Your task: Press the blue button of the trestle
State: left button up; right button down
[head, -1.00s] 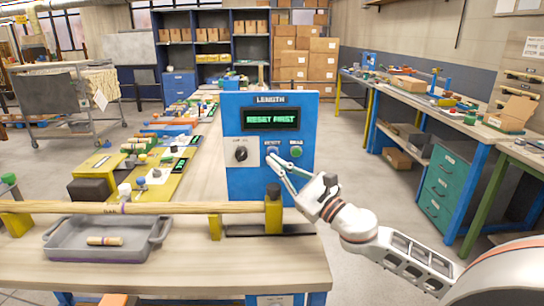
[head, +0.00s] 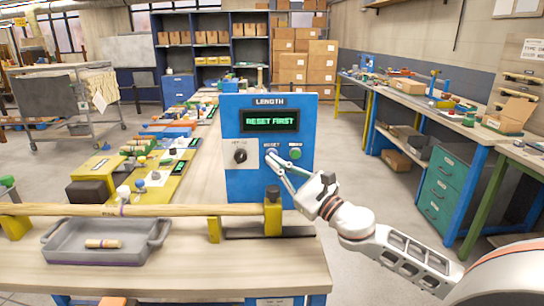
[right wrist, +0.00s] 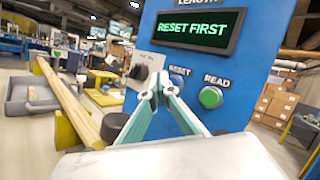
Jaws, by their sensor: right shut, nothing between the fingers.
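The trestle's blue panel (head: 240,182) stands upright on the bench, with a screen (head: 271,121) reading "RESET FIRST". The blue button (head: 271,152), labelled RESET, sits between a black knob (head: 240,156) and a green READ button (head: 295,153). My right gripper (head: 271,160) is shut and empty, with its tips at the blue button's lower edge. In the right wrist view, the tips (right wrist: 159,82) are just left of the blue button (right wrist: 177,82), which they partly cover. I cannot tell whether they touch it. My left gripper is not in view.
A long wooden rod (head: 160,209) lies on yellow supports in front of the panel. A grey tray (head: 75,258) with a short wooden piece (head: 103,243) stands at the front left. The bench top (head: 200,275) is clear at the front.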

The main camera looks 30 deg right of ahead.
jog(key=shift+w+d, duration=0.1)
jog(key=shift+w, duration=0.05)
dwell(0.6)
jog(key=shift+w+d, duration=0.1)
jog(key=shift+w, duration=0.15)
jog(key=shift+w+d, duration=0.2)
jog(key=shift+w, duration=0.1)
dwell(0.8)
dwell(0.3)
jog(key=shift+s+a, duration=0.4)
jog(key=shift+s, duration=0.3)
jog(key=shift+s+a+p, duration=0.3)
jog(key=shift+s+a, duration=0.15)
jog(key=shift+s, duration=0.25)
jog(key=shift+s+a+p, duration=0.35)
jog(key=shift+s+a, duration=0.05)
jog(key=shift+s, duration=0.3)
jog(key=shift+s+a+p, duration=0.3)
jog(key=shift+s+a, duration=0.15)
jog(key=shift+s, duration=0.25)
